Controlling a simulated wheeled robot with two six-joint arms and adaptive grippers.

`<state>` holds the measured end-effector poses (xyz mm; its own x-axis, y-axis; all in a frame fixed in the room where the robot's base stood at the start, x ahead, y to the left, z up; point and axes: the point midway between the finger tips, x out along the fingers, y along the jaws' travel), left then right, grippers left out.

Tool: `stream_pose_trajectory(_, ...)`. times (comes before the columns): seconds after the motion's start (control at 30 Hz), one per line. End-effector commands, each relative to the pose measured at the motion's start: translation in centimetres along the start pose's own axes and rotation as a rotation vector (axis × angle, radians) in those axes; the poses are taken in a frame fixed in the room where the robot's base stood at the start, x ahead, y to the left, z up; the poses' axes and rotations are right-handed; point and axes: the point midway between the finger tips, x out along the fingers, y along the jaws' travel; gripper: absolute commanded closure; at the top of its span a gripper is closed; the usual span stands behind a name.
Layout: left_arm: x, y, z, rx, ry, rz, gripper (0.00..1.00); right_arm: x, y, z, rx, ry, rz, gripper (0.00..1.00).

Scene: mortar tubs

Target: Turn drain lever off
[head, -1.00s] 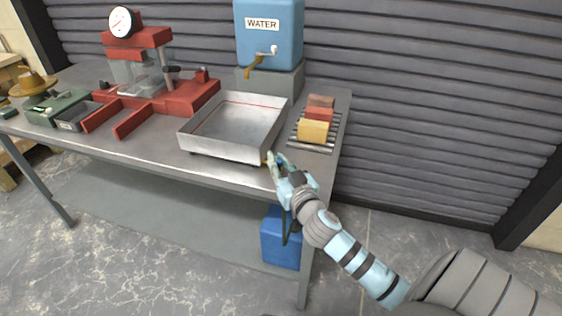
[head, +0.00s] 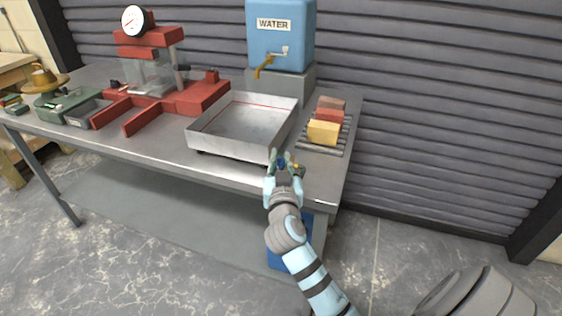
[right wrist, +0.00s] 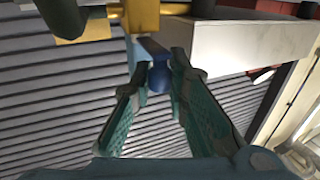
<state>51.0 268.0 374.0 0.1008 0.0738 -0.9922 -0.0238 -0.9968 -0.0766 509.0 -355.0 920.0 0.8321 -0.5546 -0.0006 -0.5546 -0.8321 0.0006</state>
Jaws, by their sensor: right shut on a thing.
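The drain lever (head: 281,162) is a small blue handle at the front right corner of the metal tray (head: 232,152). My right gripper (head: 281,157) is at that corner, its fingers on either side of the lever and shut on it. In the right wrist view, the blue lever (right wrist: 156,76) with a rounded end sits between the fingertips of my right gripper (right wrist: 160,68), below a brass valve body (right wrist: 143,18). The tray's pale wall (right wrist: 228,46) is beside it. The fingers partly hide the lever. My left gripper is not in view.
A blue WATER tank (head: 279,40) with a brass tap (head: 263,66) stands behind the tray. Coloured blocks (head: 324,132) sit on a rack to the right. A red press (head: 180,97) and a green scale (head: 68,103) stand left. Floor in front is clear.

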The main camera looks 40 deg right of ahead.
Motion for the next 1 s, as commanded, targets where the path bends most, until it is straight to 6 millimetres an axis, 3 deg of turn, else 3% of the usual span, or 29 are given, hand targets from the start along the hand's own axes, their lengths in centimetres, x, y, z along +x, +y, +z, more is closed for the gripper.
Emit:
stream_pose_trajectory(0.03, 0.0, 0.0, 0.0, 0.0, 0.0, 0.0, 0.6, 0.0, 0.0, 0.0, 0.001, 0.0, -0.001, 1.0)
stream_pose_trajectory(0.07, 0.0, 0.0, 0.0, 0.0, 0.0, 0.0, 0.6, 0.0, 0.0, 0.0, 0.001, 0.0, -0.001, 0.84)
stream_pose_trajectory(0.2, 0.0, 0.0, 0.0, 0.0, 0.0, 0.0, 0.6, 0.0, 0.0, 0.0, 0.001, 0.001, -0.001, 0.65)
stream_pose_trajectory(0.53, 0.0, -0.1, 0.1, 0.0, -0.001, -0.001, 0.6, -0.6, 0.0, 0.0, 0.002, 0.0, -0.002, 0.65)
stream_pose_trajectory(0.8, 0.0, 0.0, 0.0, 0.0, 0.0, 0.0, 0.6, -6.0, 0.0, 0.1, 0.004, -0.003, -0.001, 0.65)
stream_pose_trajectory(1.0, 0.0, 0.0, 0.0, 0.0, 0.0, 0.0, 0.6, -7.5, 0.0, 0.0, 0.001, 0.001, -0.001, 0.65)
